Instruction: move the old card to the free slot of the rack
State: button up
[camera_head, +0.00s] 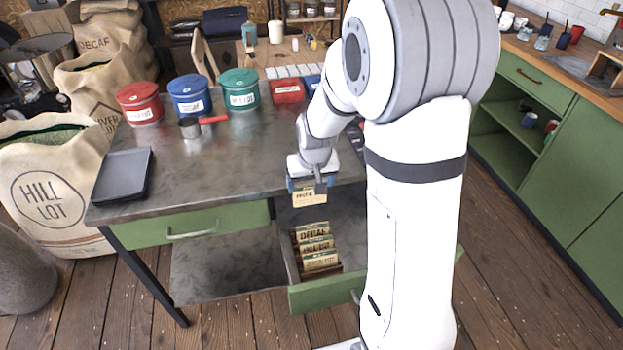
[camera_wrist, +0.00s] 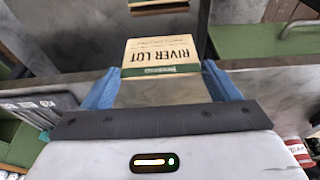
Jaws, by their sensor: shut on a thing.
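My gripper (camera_head: 307,184) is shut on a cream card with a green band (camera_head: 310,197), held above the open drawer by the bench's front edge. In the wrist view the card (camera_wrist: 160,54) reads RIVER LOT upside down between the blue fingers of my gripper (camera_wrist: 162,84). Several similar cards (camera_head: 317,246) stand in the drawer (camera_head: 322,293), with DECAF at the back. A dark slotted piece with small labels (camera_wrist: 35,108) shows at the left of the wrist view; I cannot tell whether it is the rack. My arm hides part of the bench.
Red (camera_head: 140,106), blue (camera_head: 189,97) and green (camera_head: 239,92) tins stand on the metal bench (camera_head: 240,160). A scoop (camera_head: 191,127) and a dark tray (camera_head: 123,175) lie there too. The middle of the bench is clear. A green cabinet (camera_head: 570,170) stands at right.

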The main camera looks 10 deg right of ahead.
aim_at(310, 204)
jog(key=f+b, duration=0.2)
jog(key=f, duration=0.1)
jog(key=f+b, duration=0.2)
jog(key=f, duration=0.2)
jog(key=shift+s+a, duration=0.1)
jog(key=shift+a, duration=0.1)
jog(key=shift+f+b, duration=0.45)
jog(key=shift+b, duration=0.1)
jog(key=shift+s, duration=0.1)
jog(key=shift+f+b, duration=0.2)
jog(key=shift+b, duration=0.2)
dwell(0.7)
jog(key=shift+f+b, duration=1.55)
jog(key=shift+f, duration=0.3)
dwell(0.3)
jog(key=o, duration=1.1)
